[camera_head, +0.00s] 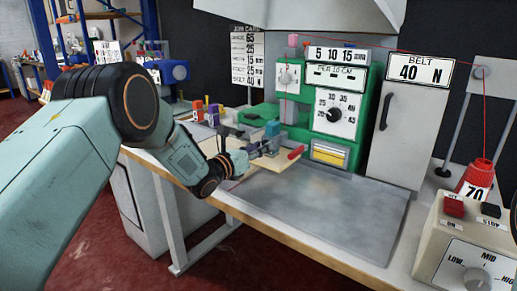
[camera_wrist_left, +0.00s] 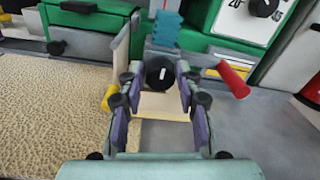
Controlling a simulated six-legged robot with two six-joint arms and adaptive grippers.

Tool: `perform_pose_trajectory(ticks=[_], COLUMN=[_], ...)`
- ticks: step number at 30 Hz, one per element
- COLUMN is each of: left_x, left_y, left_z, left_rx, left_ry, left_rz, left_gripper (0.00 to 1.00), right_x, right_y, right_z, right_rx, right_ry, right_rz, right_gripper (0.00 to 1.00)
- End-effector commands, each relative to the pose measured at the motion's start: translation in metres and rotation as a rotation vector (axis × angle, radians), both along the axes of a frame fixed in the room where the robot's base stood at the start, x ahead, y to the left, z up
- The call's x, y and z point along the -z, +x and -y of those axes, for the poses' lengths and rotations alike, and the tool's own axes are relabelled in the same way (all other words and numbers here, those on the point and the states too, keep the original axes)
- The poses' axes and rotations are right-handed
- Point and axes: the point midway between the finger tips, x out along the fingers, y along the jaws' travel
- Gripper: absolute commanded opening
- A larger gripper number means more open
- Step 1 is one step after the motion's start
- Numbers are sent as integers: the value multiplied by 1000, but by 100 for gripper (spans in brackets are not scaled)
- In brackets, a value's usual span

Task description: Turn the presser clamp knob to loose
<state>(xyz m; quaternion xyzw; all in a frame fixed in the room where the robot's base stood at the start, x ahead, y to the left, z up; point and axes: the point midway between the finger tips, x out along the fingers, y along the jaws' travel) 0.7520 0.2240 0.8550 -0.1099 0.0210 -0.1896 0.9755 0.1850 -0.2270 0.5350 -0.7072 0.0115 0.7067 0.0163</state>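The left gripper (camera_wrist_left: 158,88) is open, with its purple-padded fingers spread to either side of a round black knob (camera_wrist_left: 160,72) with a white mark. The mark points roughly up and down in the wrist view. A gap shows between each finger and the knob, and I cannot tell how far the fingertips reach past it. In the head view the left gripper (camera_head: 262,151) is at the front of the green sewing machine (camera_head: 346,88), and the knob is hidden there. No loose or tight label is readable. My right gripper is in neither view.
A red handle (camera_head: 295,152) sticks out just right of the gripper, also in the wrist view (camera_wrist_left: 233,79). A teal block (camera_wrist_left: 165,30) stands behind the knob. Beige rug (camera_wrist_left: 55,110) lies at left. The grey plate (camera_head: 320,205) on the table is clear. A control box (camera_head: 474,245) stands at front right.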

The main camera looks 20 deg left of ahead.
Motion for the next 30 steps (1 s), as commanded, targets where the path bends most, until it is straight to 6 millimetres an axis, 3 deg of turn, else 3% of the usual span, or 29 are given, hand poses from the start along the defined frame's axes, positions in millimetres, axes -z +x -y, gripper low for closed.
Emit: perform_pose_trajectory(ticks=[11,20,30], left_x=[0,0,-1], left_y=[0,0,0], left_z=[0,0,-1], left_rx=[0,1,1], left_ry=[1,-33,-246], left_rz=[0,-12,-88], left_gripper=[0,0,0], right_x=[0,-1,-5], right_y=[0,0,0], right_z=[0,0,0], right_rx=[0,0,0], right_ry=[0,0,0], right_rz=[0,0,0], right_gripper=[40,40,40])
